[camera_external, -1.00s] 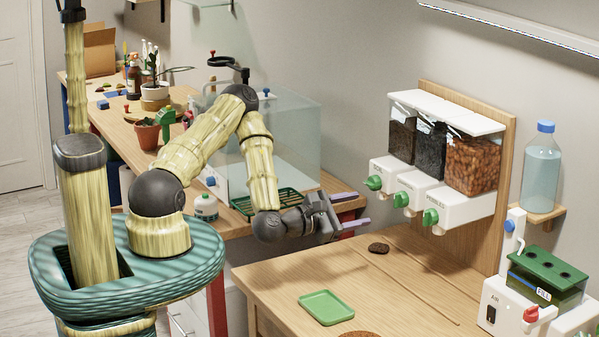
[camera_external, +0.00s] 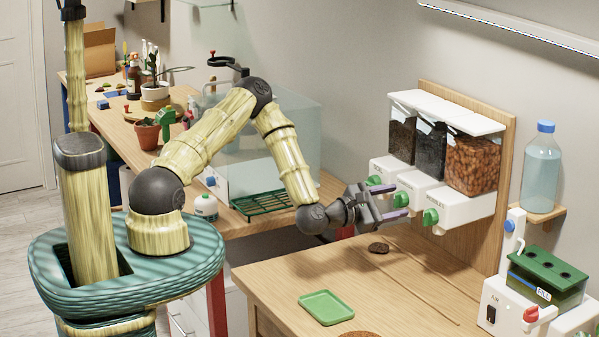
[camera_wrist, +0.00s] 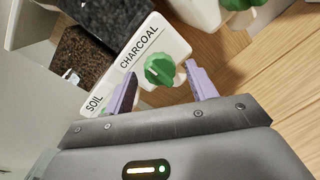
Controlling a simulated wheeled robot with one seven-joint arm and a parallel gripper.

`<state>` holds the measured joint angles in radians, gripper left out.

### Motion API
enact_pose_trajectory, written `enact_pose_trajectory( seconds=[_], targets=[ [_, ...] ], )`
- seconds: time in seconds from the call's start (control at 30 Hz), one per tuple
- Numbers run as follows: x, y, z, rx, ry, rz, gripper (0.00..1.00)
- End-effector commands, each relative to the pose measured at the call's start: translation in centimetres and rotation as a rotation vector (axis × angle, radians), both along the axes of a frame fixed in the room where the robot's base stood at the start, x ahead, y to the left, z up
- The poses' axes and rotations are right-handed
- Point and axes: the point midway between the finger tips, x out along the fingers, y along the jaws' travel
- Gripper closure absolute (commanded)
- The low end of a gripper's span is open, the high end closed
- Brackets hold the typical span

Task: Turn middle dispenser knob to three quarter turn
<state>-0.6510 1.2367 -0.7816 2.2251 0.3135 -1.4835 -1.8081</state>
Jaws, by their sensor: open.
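The dispenser (camera_external: 450,209) hangs on a wooden back panel with three hoppers and three green knobs. The middle knob (camera_wrist: 160,69) is green, under the label CHARCOAL, and shows between my fingers in the wrist view. In the external view the middle knob (camera_external: 401,199) is partly hidden by my gripper. My gripper (camera_external: 397,201) is open, with purple fingers; in the wrist view the fingers (camera_wrist: 160,88) stand on either side of the knob. I cannot tell whether they touch it. The left knob (camera_external: 374,181) and right knob (camera_external: 430,217) stand to each side.
The wooden table (camera_external: 390,290) below bears a green tray (camera_external: 326,307) and a dark clump (camera_external: 378,248). A machine with a red knob (camera_external: 531,314) and a water bottle (camera_external: 541,170) stand at right. A glass tank (camera_external: 290,140) stands behind my arm.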

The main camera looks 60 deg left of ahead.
Motion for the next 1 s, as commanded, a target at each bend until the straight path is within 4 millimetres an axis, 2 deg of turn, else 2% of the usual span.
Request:
enact_pose_trajectory(
  seconds=[0.2,0.27,0.43,0.73,1.0],
  targets=[
    [0.01,0.0,-0.06,0.0,0.0,0.0,0.44],
    [0.0,0.0,-0.06,0.0,0.0,0.0,0.53],
    [-0.01,0.0,-0.06,0.0,0.001,-0.001,0.87],
    [-0.02,-0.01,-0.08,0.016,0.001,-0.001,0.88],
    [-0.01,-0.01,-0.08,0.114,0.0,-0.002,0.88]
  ],
)
